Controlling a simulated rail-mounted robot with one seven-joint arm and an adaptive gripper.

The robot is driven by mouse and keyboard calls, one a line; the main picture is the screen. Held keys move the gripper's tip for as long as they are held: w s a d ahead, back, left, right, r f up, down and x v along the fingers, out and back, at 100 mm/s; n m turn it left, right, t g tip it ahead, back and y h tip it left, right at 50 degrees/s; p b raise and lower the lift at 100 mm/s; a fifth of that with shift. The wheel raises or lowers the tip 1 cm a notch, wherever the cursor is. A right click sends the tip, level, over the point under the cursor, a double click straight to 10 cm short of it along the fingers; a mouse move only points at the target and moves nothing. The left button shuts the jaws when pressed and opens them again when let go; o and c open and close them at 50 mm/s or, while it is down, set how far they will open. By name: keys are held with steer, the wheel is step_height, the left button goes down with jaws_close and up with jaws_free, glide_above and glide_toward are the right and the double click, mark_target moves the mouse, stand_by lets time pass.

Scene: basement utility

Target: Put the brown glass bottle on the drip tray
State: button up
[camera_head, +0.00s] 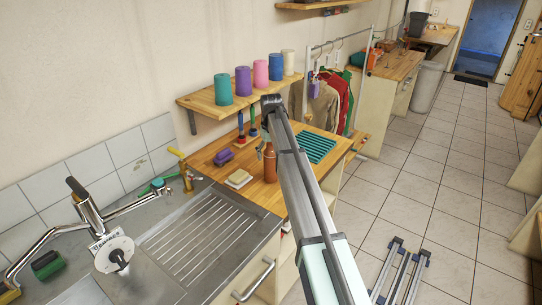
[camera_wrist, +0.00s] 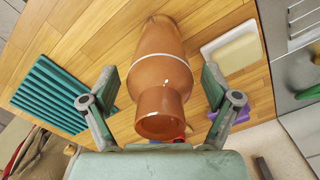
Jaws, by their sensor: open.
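The brown glass bottle (camera_head: 271,167) stands on the wooden counter, partly hidden by my arm in the head view. In the wrist view the bottle (camera_wrist: 160,75) is seen from its mouth end, with a pale ring around it. My gripper (camera_wrist: 159,88) is open, with one finger on each side of the bottle and visible gaps between. The teal ribbed drip tray (camera_head: 316,147) lies empty on the counter, right of the bottle in the head view. It is at the left in the wrist view (camera_wrist: 55,95).
A soap dish (camera_head: 238,179) and a purple object (camera_head: 223,157) are left of the bottle. The metal sink drainer (camera_head: 205,240) adjoins the counter. A shelf (camera_head: 215,107) with several colored cylinders hangs above. Clothes (camera_head: 325,105) hang behind the tray.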

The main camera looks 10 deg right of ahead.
step_height(320, 180, up, 11)
steer(key=b, duration=0.3)
steer(key=shift+f, duration=0.1)
steer(key=shift+o, duration=0.4)
steer(key=shift+r, duration=0.45)
